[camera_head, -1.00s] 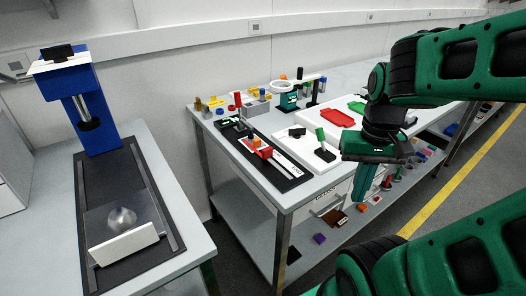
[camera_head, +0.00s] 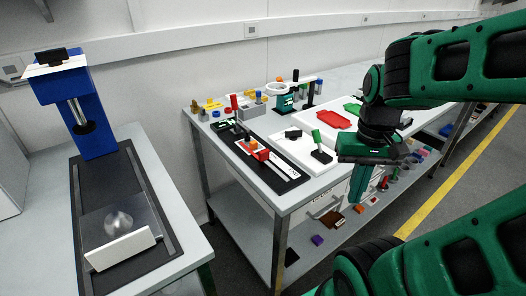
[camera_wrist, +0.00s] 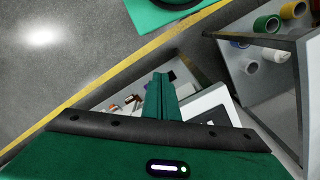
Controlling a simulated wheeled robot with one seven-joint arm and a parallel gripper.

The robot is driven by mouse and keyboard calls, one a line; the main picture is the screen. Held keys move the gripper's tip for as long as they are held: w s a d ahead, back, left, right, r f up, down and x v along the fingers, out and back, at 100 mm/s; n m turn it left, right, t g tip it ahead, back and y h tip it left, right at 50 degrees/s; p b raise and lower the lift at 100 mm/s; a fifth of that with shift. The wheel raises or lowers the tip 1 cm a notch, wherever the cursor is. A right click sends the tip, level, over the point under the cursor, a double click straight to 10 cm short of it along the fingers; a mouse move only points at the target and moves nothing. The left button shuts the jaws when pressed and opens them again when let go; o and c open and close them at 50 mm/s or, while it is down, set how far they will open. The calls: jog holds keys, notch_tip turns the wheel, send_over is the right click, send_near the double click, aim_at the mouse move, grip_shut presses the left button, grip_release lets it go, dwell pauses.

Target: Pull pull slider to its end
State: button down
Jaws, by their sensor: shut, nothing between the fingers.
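A red slider block with an orange top (camera_head: 258,152) sits on a black base plate (camera_head: 285,186) with a white marked strip, near the front left of the middle bench. I take this for the pull slider, but it is small and I cannot be sure. The block is toward the back left end of the strip. My gripper (camera_head: 358,200) is shut and empty, pointing down, right of the slider and apart from it, in front of the bench's front edge. In the wrist view my shut green fingers (camera_wrist: 160,80) hang above the bench side and floor; the slider is not visible there.
A green-handled lever (camera_head: 319,144) on a white board and a red-handled lever (camera_head: 235,108) stand near the slider. A red tray (camera_head: 335,119) lies behind. A blue stand (camera_head: 88,115) is on the left bench. The lower shelf (camera_head: 240,225) holds small blocks. The aisle floor is open.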

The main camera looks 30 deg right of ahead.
jog(key=c, duration=2.5)
grip_release()
jog(key=o, duration=0.5)
jog(key=shift+s+r, duration=0.2)
jog(key=shift+s, duration=0.1)
jog(key=shift+o, duration=1)
jog(key=w+r, duration=0.1)
jog(key=w+m, duration=0.1)
jog(key=shift+w+d+r, duration=0.2)
jog(key=shift+w+r, duration=0.15)
jog(key=shift+r, duration=0.05)
notch_tip(320, 180, up, 3)
jog(key=m, duration=0.9)
send_over(264, 151)
notch_tip(264, 151, down, 10)
jog(key=shift+w+d+r, duration=0.1)
jog(key=shift+w, duration=0.05)
jog(key=shift+c, duration=0.6)
grip_shut()
